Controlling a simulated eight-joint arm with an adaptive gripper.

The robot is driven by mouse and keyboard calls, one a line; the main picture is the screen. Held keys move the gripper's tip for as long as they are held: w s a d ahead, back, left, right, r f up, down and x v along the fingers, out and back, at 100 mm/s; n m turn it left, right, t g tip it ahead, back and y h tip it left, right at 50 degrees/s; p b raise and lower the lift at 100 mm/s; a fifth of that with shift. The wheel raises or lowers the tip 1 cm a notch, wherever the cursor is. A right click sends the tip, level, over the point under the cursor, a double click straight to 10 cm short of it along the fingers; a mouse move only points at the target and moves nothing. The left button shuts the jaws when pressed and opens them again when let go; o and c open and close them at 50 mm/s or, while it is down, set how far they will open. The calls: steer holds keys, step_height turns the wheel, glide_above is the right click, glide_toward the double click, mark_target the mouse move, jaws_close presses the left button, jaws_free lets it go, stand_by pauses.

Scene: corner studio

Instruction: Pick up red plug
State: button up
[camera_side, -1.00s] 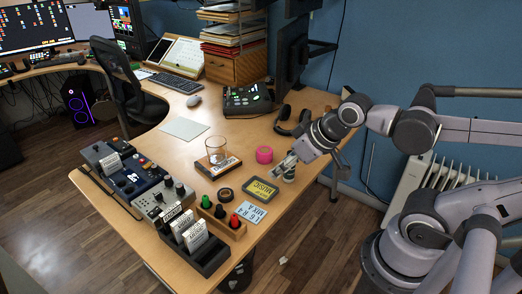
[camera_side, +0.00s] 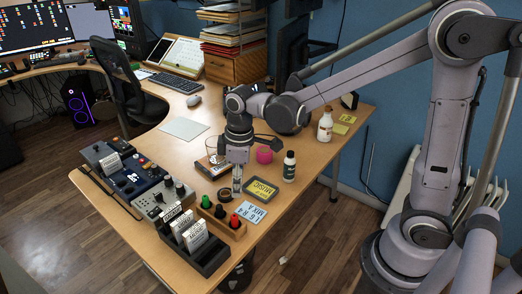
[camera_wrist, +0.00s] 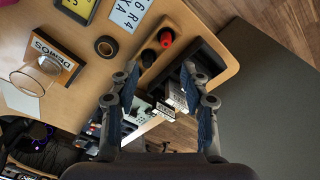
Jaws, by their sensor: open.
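The red plug (camera_side: 235,220) stands in a wooden tray (camera_side: 241,234) at its near right end, beside a black plug (camera_side: 220,211) and a green plug (camera_side: 206,202). In the wrist view the red plug (camera_wrist: 167,37) is at the top centre, with the black plug (camera_wrist: 149,58) below it. My gripper (camera_side: 237,188) points down above the table, a little behind the tray and apart from the red plug. In the wrist view my gripper (camera_wrist: 162,78) has its two fingers spread and nothing held between them. The green plug is hard to make out there.
A black rack (camera_side: 211,254) of white cassettes stands left of the tray. A tape roll (camera_side: 225,195), a yellow-framed music sign (camera_side: 262,191) and a plate (camera_side: 249,212) lie close by. A dark bottle (camera_side: 289,168), a white bottle (camera_side: 325,126) and a pink roll (camera_side: 264,155) stand behind.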

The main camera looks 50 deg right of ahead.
mark_target(234, 216)
steer(key=f, duration=0.1)
steer(key=w+a+f+n+g, duration=0.1)
steer(key=f, duration=0.1)
steer(key=shift+w+a+f, duration=0.1)
steer(key=shift+w+f, duration=0.05)
steer(key=shift+w, duration=0.05)
steer(key=shift+s+a+f, duration=0.1)
steer(key=shift+f, duration=2.5)
steer(key=shift+s+a+f, duration=0.1)
steer(key=shift+f, duration=2.5)
jaws_close()
